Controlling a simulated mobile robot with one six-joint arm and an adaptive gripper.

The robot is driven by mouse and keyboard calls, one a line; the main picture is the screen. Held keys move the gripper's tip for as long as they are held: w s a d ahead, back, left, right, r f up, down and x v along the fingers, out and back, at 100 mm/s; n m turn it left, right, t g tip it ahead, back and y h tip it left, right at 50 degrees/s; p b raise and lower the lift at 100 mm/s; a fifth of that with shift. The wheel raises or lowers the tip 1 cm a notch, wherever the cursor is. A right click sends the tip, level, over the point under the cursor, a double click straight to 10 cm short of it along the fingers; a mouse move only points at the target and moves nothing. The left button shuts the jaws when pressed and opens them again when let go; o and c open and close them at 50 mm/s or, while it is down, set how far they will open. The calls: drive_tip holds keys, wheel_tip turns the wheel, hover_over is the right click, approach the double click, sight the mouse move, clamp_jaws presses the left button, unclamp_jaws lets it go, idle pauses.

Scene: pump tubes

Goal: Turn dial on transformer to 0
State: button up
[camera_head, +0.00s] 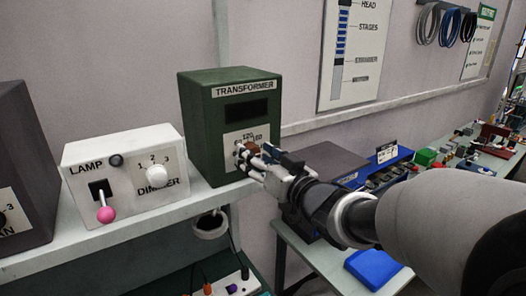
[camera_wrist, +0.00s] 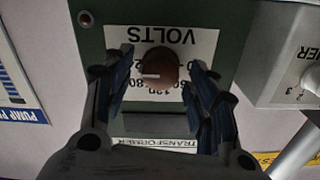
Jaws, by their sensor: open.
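The green transformer box (camera_head: 205,125) stands on the shelf, with a dark display window and a white scale plate on its front. My gripper (camera_head: 258,160) is at the plate and hides part of it. In the wrist view, which is upside down, the round brown dial (camera_wrist: 158,67) sits on the white "VOLTS" plate (camera_wrist: 190,42). The dial's light pointer mark faces picture left. My gripper (camera_wrist: 162,62) is open, with one finger on each side of the dial. Gaps show between the fingers and the dial. Some scale numbers are covered.
A white lamp and dimmer box (camera_head: 125,175) with a pink-tipped lever stands left of the transformer on the shelf (camera_head: 120,235). A dark box (camera_head: 25,160) is at far left. A lower table with a blue bin (camera_head: 373,268) and other items is at right.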

drive_tip(key=shift+w+a, duration=0.25)
drive_tip(key=shift+w, duration=0.15)
drive_tip(key=c, duration=1.1)
